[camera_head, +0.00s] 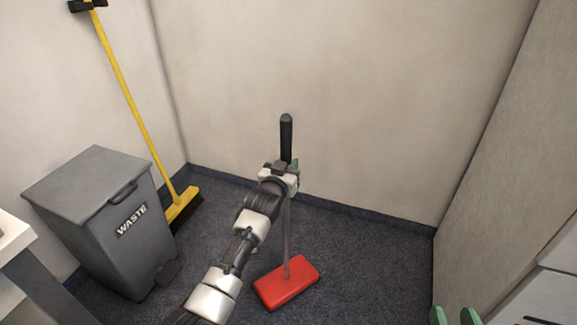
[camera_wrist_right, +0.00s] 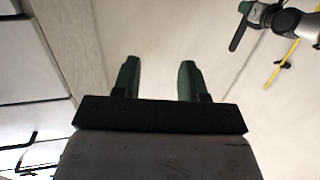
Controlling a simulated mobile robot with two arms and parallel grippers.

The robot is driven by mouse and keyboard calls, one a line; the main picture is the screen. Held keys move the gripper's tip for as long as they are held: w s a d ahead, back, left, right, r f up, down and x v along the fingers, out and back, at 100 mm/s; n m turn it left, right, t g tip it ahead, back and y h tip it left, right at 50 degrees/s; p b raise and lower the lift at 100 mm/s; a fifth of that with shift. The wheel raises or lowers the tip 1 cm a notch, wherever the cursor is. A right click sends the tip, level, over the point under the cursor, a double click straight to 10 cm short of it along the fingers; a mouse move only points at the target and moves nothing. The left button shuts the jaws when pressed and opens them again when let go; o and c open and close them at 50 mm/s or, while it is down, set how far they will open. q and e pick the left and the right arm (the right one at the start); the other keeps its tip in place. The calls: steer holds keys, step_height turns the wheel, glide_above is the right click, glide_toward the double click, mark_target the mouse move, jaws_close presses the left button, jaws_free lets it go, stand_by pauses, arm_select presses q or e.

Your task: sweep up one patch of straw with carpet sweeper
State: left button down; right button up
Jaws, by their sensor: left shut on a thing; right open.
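The carpet sweeper has a red head (camera_head: 287,283) flat on the dark carpet, a thin pole and a black handle grip (camera_head: 286,137). My left gripper (camera_head: 291,170) is shut around the handle just below the black grip, and the sweeper stands nearly upright. The handle's black end (camera_wrist_right: 239,33) also shows in the right wrist view, beside my left gripper. My right gripper (camera_head: 454,317) is open and empty at the bottom right; its green fingers (camera_wrist_right: 158,80) stand apart in its wrist view. No straw is visible; my left arm hides part of the floor.
A grey waste bin (camera_head: 112,225) stands at the left, with a yellow broom (camera_head: 137,110) leaning against the wall behind it. Walls close off the back and right. A grey cabinet (camera_head: 548,293) is at the lower right. Carpet (camera_head: 375,260) right of the sweeper is clear.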

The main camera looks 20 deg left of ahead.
mark_target(285, 157)
arm_select(q)
steer(key=shift+r+p, duration=0.45)
steer(key=shift+r, duration=0.35)
steer(key=shift+r+p, duration=0.4)
steer(key=shift+r, duration=0.05)
steer(key=shift+r+p, duration=0.5)
steer(key=shift+r, duration=0.05)
steer(key=shift+r+p, duration=0.4)
arm_select(e)
steer(key=s+d+f+g+h, duration=0.2)
steer(key=s+d+f+g, duration=0.2)
steer(key=s+f+g, duration=0.4)
steer(key=shift+s+f+g+h, duration=0.2)
steer(key=shift+s+g+h, duration=0.25)
steer(key=shift+g, duration=0.35)
steer(key=shift+d, duration=0.1)
